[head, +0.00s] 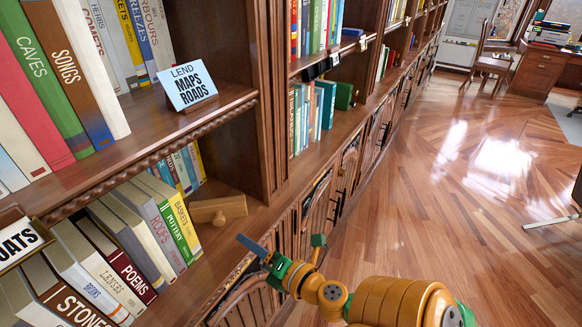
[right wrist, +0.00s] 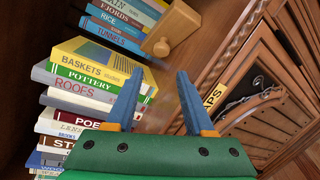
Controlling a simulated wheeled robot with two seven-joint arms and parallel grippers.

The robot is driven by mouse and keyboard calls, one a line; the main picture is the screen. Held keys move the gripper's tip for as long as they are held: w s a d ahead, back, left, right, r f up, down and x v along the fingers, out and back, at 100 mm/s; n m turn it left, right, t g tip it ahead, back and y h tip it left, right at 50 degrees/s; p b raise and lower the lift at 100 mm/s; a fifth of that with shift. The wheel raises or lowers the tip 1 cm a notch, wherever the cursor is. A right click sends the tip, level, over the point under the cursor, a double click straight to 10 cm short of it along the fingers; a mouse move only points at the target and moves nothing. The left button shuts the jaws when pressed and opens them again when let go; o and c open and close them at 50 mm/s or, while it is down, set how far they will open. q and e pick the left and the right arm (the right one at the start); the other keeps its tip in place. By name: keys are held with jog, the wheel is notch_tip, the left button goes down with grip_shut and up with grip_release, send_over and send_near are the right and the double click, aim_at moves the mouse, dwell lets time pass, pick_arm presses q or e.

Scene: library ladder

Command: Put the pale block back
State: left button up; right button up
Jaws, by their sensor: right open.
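The pale block (head: 218,208), light wood with a short round knob, lies on the lower shelf at the right end of the book row, near the shelf's front edge. In the right wrist view the pale block (right wrist: 172,27) shows at the top, beyond the fingertips. My right gripper (head: 285,243) is open and empty, in front of the cabinet doors, to the right of and below the block in the head view. Its blue fingers (right wrist: 159,76) stand apart and touch nothing that I can make out. My left gripper is out of view.
The leaning lower-shelf books end with a yellow "Baskets" book (head: 178,212) close to the block. Carved cabinet doors (head: 318,205) lie below. The wood floor (head: 440,210) at right is mostly clear.

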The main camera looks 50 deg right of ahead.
jog(key=s+f+m+g, duration=0.3)
jog(key=s+f+m, duration=0.1)
jog(key=f, duration=0.5)
jog(key=s+f+m+g, duration=0.3)
jog(key=f+m, duration=0.1)
jog(key=f, duration=0.4)
jog(key=s+f+m+g, duration=0.2)
jog(key=s+f+m, duration=0.2)
jog(key=f, duration=0.5)
jog(key=s+a+f+m+g, duration=0.3)
jog(key=s+a+f+m, duration=0.1)
jog(key=s, duration=0.4)
jog(key=s+a+f+m+g+y, duration=0.1)
jog(key=s+a+f+m+g, duration=0.3)
jog(key=s+f, duration=0.3)
jog(key=shift+s+a, duration=0.2)
jog(key=shift+s, duration=0.5)
